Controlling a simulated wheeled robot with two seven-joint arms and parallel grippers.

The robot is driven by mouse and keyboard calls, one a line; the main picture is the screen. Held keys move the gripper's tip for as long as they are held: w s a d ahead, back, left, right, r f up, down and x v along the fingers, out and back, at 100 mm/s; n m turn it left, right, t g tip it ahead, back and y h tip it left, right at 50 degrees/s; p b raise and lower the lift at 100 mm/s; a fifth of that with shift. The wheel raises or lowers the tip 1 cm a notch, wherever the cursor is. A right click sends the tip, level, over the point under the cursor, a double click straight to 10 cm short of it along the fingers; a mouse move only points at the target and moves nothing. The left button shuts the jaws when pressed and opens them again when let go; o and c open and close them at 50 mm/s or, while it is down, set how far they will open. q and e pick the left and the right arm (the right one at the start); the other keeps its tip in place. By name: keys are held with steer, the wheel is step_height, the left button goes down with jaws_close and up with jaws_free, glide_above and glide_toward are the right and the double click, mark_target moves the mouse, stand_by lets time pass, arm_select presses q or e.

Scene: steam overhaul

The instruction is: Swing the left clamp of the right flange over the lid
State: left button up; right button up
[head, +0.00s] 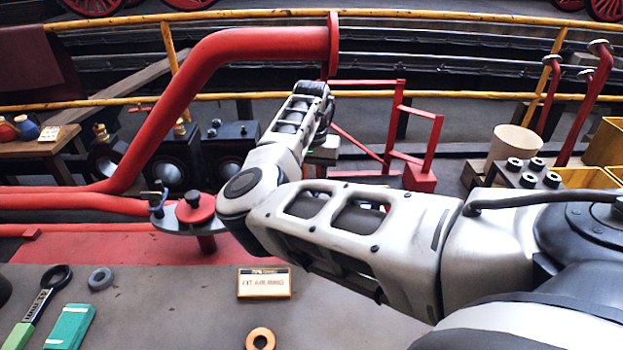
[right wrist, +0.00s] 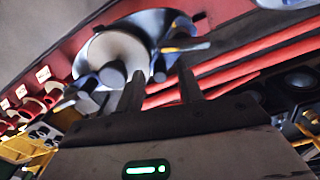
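In the right wrist view, a round pale grey lid (right wrist: 112,45) sits on a flange at the upper left, with dark knobs around its lower edge. A clamp with a blue handle (right wrist: 186,46) is at its right side. My right gripper (right wrist: 158,80) is open and empty, its two dark fingers pointing at the flange edge near the clamp. In the head view, a flange with a red lid (head: 196,207) stands left of my right elbow, with a blue-handled clamp (head: 157,201) at its left. My right arm hides other parts there; its fingertips are not clear. My left gripper is not in view.
A large red pipe (head: 215,62) and a yellow rail (head: 430,95) cross behind. Bench space around the sign is clear.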

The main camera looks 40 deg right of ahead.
jaws_close()
steer(key=m+p, duration=0.1)
steer(key=p, duration=0.2)
steer(key=shift+s+r, duration=0.3)
steer(key=shift+r, duration=0.05)
steer(key=shift+s+m+p, duration=0.15)
steer(key=shift+m+p, duration=0.25)
steer(key=shift+p, duration=0.5)
steer(key=shift+s+a+m+p, duration=0.2)
steer(key=shift+m+p, duration=0.5)
steer(key=shift+p, duration=0.5)
steer(key=shift+s+m+p, duration=0.2)
steer(key=shift+m+p, duration=0.4)
steer(key=shift+p, duration=0.3)
steer(key=shift+s+a+f+m+p, duration=0.2)
steer(key=shift+m+p, duration=0.5)
steer(key=shift+p, duration=0.1)
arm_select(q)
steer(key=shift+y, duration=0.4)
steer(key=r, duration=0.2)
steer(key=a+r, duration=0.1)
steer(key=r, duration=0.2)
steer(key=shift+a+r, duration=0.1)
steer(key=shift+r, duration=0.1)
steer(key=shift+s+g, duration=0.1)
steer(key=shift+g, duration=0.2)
arm_select(e)
steer(key=shift+f+m, duration=0.15)
steer(key=shift+m, duration=0.15)
